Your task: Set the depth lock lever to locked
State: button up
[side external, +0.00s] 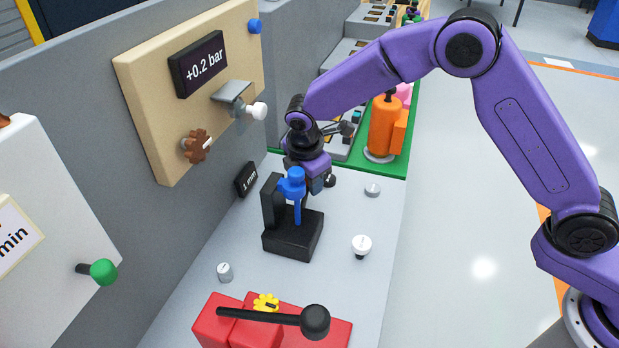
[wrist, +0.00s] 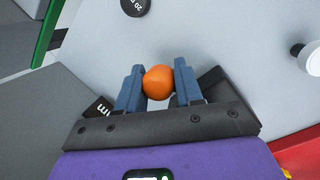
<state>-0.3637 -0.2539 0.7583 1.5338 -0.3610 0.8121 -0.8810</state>
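No label in view reads depth lock, so I cannot tell for sure which part is its lever. In the wrist view, a round orange knob (wrist: 158,82) sits between the two slate-blue fingers of my gripper (wrist: 159,84). Both fingers appear to touch its sides. What the knob is fixed to is hidden. In the side view my gripper (side external: 322,181) is low over the grey panel, just behind a black stand (side external: 291,237) with a bright blue post and blue knob (side external: 292,184). The stand partly hides the gripper, and the orange knob does not show there.
A red block (side external: 217,325) with a black ball-ended lever (side external: 315,321) is at the near end. A white knob (side external: 361,243) stands on the panel's right. A beige board (side external: 155,110) with a pressure display rises at left. An orange cylinder (side external: 383,127) stands behind.

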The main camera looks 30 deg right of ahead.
jog(key=o, duration=0.3)
jog(key=shift+w, duration=0.1)
jog(key=v, duration=1.7)
jog(key=shift+s+r, duration=0.25)
jog(key=s+d+f+m+g+y, duration=0.1)
jog(key=s+d+f+m, duration=0.2)
jog(key=s+d, duration=0.9)
jog(key=s+d+f+m+g+y, duration=0.1)
jog(key=s+d+f+m, duration=0.2)
jog(key=s+d, duration=0.9)
jog(key=s+m, duration=0.1)
jog(key=s, duration=0.7)
jog(key=shift+s+d+f, duration=0.15)
jog(key=shift+s+d, duration=0.05)
jog(key=shift+s, duration=0.05)
